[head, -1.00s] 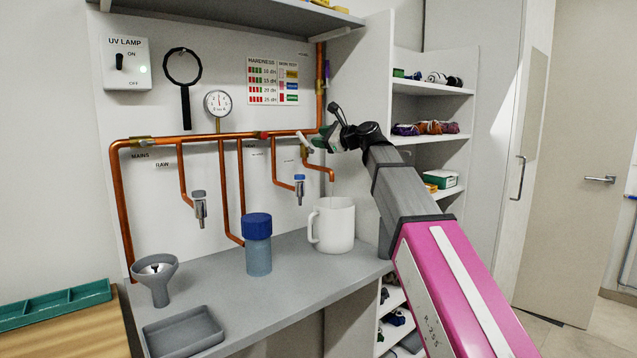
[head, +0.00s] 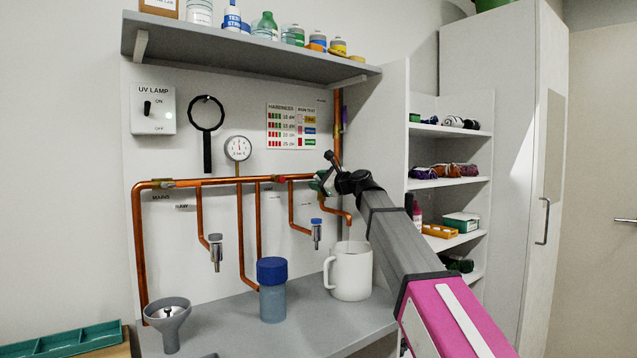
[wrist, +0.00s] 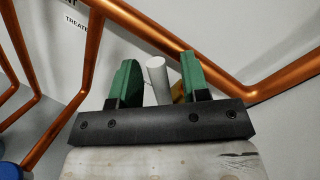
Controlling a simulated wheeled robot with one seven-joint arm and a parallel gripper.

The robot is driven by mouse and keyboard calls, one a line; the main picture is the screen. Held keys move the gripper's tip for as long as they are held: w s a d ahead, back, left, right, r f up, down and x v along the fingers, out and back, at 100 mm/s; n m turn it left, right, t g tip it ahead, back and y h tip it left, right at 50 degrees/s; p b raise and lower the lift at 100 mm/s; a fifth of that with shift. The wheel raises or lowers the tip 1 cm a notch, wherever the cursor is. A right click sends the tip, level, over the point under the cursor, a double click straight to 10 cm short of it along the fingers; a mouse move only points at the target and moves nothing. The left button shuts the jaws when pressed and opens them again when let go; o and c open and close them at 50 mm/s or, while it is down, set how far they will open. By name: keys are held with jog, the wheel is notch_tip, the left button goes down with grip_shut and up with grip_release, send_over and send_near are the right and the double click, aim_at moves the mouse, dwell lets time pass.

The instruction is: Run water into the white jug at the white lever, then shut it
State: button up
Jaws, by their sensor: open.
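The white jug (head: 351,274) stands upright on the grey counter, below the copper spout (head: 346,215) at the right end of the pipes. A faint pale streak shows below the spout; I cannot tell if it is running water. In the head view my gripper (head: 321,184) is at the pipe above the jug, and the white lever is hard to make out there. In the wrist view the white lever (wrist: 158,78) stands between the green fingers of my gripper (wrist: 155,80). The fingers are open, with gaps on both sides of the lever. The water level is hidden.
A blue-capped bottle (head: 272,290) stands left of the jug, and a grey funnel (head: 169,318) farther left. Two other taps hang from the copper pipes (head: 220,182). A shelf (head: 250,55) overhangs the board. Open shelving is at the right.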

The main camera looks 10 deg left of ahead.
grip_shut()
jog(key=shift+s+f, duration=0.1)
jog(key=shift+s+a+f+n+h, duration=0.4)
jog(key=shift+f+n, duration=0.45)
jog(key=shift+n, duration=0.6)
jog(key=shift+s+a+f+n+h, duration=0.15)
jog(key=shift+f+n+h, duration=0.3)
jog(key=shift+f+n, duration=0.7)
jog(key=shift+s+a+f+n+h, duration=0.25)
jog(key=shift+f+n+h, duration=0.3)
jog(key=shift+n, duration=1.15)
jog(key=shift+f, duration=0.1)
grip_release()
